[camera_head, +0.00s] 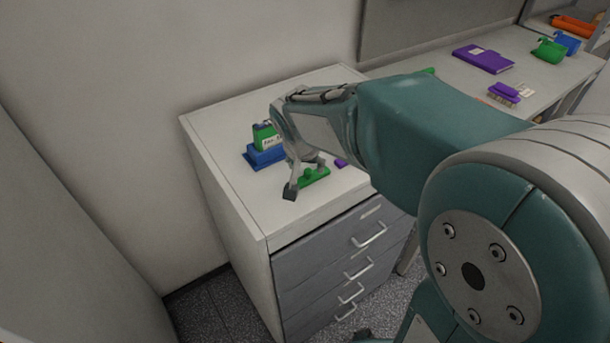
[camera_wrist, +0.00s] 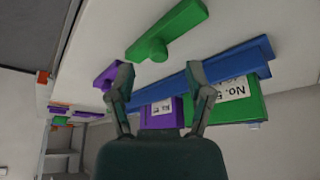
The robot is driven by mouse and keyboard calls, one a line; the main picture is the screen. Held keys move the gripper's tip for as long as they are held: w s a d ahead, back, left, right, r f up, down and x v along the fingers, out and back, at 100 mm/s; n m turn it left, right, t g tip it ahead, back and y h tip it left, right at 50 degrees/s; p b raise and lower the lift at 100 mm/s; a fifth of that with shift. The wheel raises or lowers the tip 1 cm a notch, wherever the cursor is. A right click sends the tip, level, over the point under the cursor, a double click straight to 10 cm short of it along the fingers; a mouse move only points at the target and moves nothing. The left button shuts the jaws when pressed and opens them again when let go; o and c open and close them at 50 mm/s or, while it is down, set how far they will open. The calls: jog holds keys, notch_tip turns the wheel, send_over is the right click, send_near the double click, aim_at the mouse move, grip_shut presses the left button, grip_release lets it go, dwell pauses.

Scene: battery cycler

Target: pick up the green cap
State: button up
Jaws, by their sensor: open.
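The green cap (camera_head: 316,177), a flat bar with a round knob, lies on the white top of the drawer cabinet near its front edge. It also shows in the wrist view (camera_wrist: 180,25), knob toward my gripper. My gripper (camera_head: 305,178) is open and empty at the cap in the head view, with one fingertip near each side. In the wrist view my gripper (camera_wrist: 160,72) has its fingers spread, with the cap beyond the tips. Contact cannot be told.
A blue holder (camera_head: 266,157) with a green block (camera_head: 264,137) stands behind the cap. A purple block (camera_wrist: 162,113) is beside the green one in the wrist view. A small purple cap (camera_head: 341,163) lies to the right. A desk (camera_head: 455,70) adjoins. The cabinet's front left top is clear.

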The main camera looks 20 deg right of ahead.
aim_at(308, 171)
jog(key=x, duration=0.4)
jog(key=shift+w+d+r, duration=0.1)
jog(key=shift+d, duration=0.15)
jog(key=shift+a, duration=0.2)
jog(key=c, duration=0.7)
grip_shut()
